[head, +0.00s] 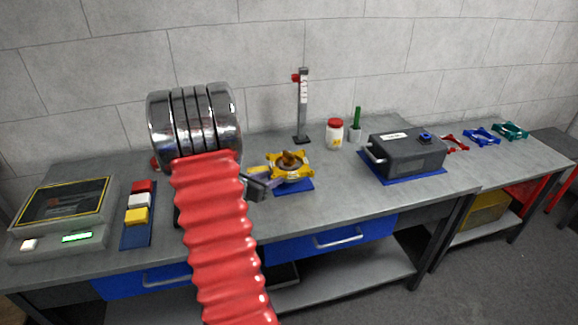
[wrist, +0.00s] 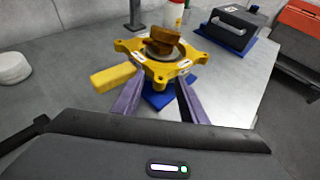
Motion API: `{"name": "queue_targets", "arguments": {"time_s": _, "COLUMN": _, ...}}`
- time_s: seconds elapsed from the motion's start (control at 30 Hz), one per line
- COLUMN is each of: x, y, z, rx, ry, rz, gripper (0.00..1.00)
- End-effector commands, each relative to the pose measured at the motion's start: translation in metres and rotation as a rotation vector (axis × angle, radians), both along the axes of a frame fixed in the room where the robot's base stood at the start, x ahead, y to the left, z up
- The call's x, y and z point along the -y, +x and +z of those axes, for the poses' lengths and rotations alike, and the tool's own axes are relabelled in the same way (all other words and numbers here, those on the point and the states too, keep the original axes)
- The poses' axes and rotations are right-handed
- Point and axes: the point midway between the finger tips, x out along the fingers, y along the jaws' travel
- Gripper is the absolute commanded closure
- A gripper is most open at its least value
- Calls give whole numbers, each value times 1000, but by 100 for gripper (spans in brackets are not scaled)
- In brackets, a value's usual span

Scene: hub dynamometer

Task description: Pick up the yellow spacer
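The yellow spacer (wrist: 128,47) is a flat ring with several lobes and a thick yellow bar at its left in the wrist view. It also shows in the head view (head: 275,172), on a small blue pad (head: 295,187). A brown-gold piece (wrist: 164,38) sits on its middle. My gripper (wrist: 160,88) is open, its two purple fingers apart and pointing at the near side of the spacer. In the head view my gripper (head: 268,182) is at the spacer's left. I cannot tell whether the fingers touch it.
A grey box (head: 405,154) stands on a blue mat at the right. A gauge stand (head: 303,110), a white jar (head: 335,137) and a green-handled tool in a cup (head: 356,128) are behind. Red, blue (head: 482,136) and green rings lie far right. Coloured blocks (head: 138,203) and a console are left.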

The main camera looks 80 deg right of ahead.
Motion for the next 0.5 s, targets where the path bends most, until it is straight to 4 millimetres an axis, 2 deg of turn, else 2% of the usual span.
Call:
{"name": "queue_targets", "arguments": {"time_s": 0.13, "x": 10, "y": -4, "z": -5, "rx": 1, "ry": 1, "rz": -1, "gripper": 61}}
{"name": "queue_targets", "arguments": {"time_s": 0.5, "x": 11, "y": -4, "z": -5, "rx": 1, "ry": 0, "rz": 0, "gripper": 61}}
